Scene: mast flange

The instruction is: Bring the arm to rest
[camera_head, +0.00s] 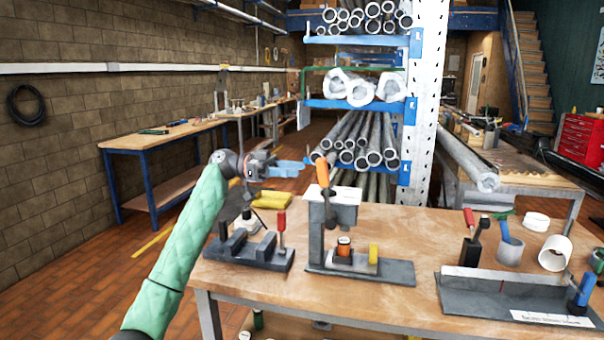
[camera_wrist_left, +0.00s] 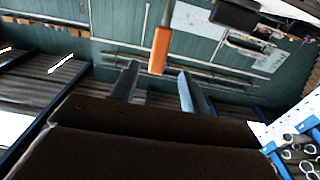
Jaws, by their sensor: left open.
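My left arm, in a green sleeve, comes in from the lower left in the head view. Its gripper (camera_head: 293,167) is raised above the back left of the wooden workbench, with blue fingers pointing right. In the left wrist view the two fingers (camera_wrist_left: 157,92) stand apart with nothing held between them. An orange handle (camera_head: 322,172) tops the grey press stand (camera_head: 333,214) just right of the fingertips. The orange handle also shows beyond the fingers in the left wrist view (camera_wrist_left: 160,50). I cannot tell whether the fingers touch it. My right gripper is not in view.
The workbench (camera_head: 400,233) holds a black clamp fixture (camera_head: 249,252) at left and a grey tray fixture (camera_head: 515,297) at right. Cups and a white ring stand at the back right. A pipe rack (camera_head: 428,110) rises behind. Open floor lies to the left.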

